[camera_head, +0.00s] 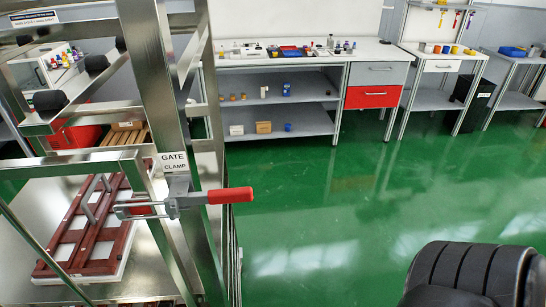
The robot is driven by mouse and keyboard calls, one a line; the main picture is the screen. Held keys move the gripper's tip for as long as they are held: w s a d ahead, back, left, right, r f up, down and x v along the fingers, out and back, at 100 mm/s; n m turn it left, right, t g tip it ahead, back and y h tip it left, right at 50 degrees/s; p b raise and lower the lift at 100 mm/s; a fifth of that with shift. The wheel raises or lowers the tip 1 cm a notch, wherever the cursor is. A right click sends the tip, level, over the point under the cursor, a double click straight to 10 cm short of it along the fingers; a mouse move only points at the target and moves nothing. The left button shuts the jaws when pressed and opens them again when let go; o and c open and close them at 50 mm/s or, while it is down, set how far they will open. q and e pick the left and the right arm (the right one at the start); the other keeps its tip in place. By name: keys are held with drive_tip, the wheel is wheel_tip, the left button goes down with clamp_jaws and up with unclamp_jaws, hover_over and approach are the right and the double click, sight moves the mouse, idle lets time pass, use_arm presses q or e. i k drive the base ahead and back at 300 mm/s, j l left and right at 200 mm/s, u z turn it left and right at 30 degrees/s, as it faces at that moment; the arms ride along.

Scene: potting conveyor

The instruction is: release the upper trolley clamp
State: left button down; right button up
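A toggle clamp (180,198) with a red handle (231,196) is fixed to a metal upright of the trolley frame (155,80). The handle points right, about level. A U-shaped bar (134,205) reaches left from the clamp body; I cannot tell whether it is hooked on anything. A white label (174,163) reading "GATE CLAMP" is just above it. This is the only clamp I see clearly. Neither of my grippers is in view.
Behind the frame, a dark red slatted piece (118,240) lies on a metal surface. A workbench (300,60) with shelves and a red drawer (372,97) stands at the back. Green floor (330,210) right of the clamp is clear. A black ribbed form fills the lower right corner.

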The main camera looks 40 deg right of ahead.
sight(240, 195)
drive_tip(key=k+l, duration=0.15)
drive_tip(key=l, duration=0.2)
drive_tip(key=k+l, duration=0.1)
drive_tip(key=l, duration=0.3)
drive_tip(key=k+l, duration=0.15)
drive_tip(key=l, duration=0.2)
